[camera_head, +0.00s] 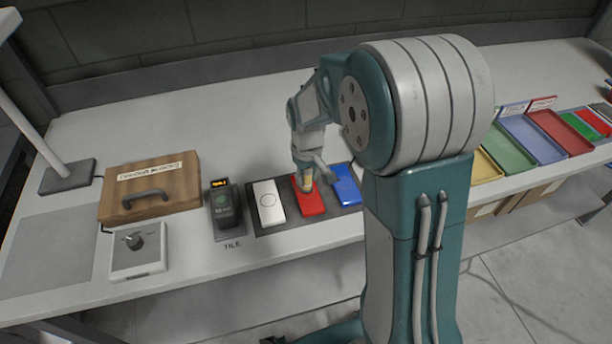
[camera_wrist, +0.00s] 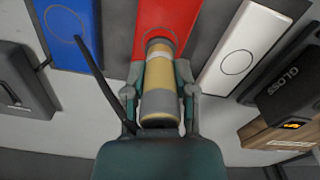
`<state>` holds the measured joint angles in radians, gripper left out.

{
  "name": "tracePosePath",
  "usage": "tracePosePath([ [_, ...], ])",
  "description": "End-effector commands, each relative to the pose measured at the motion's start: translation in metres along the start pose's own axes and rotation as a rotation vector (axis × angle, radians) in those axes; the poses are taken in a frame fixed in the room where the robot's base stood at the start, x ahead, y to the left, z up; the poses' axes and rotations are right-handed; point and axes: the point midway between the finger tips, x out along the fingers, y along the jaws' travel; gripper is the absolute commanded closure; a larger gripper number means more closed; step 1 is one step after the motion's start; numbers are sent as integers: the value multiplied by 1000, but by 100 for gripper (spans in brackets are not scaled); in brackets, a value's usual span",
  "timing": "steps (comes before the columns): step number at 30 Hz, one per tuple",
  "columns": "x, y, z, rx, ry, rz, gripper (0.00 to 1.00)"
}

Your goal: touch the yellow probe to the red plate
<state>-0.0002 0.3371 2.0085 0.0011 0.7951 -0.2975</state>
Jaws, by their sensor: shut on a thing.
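The yellow probe (camera_wrist: 160,103) has a grey band and a dark tip end. My gripper (camera_wrist: 160,76) is shut around it, one finger on each side. In the head view my gripper (camera_head: 306,176) is low over the red plate (camera_head: 309,203), and the yellow probe (camera_head: 307,184) points down at it. The red plate also shows in the wrist view (camera_wrist: 165,18), behind the probe's far end. The probe's end overlaps the plate in both views; I cannot tell whether they touch.
The red plate lies between a white plate (camera_head: 268,203) and a blue plate (camera_head: 345,186). A dark meter (camera_head: 224,211) and a wooden case (camera_head: 150,188) stand to the left. Coloured trays (camera_head: 527,139) line the right. A thin black strand crosses the wrist view.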

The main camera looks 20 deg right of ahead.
Motion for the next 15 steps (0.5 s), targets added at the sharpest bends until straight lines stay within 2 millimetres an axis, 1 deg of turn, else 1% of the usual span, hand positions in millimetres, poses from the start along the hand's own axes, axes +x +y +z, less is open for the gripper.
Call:
tracePosePath([
  [15, 5, 0, 0, 0, 0, 0, 100],
])
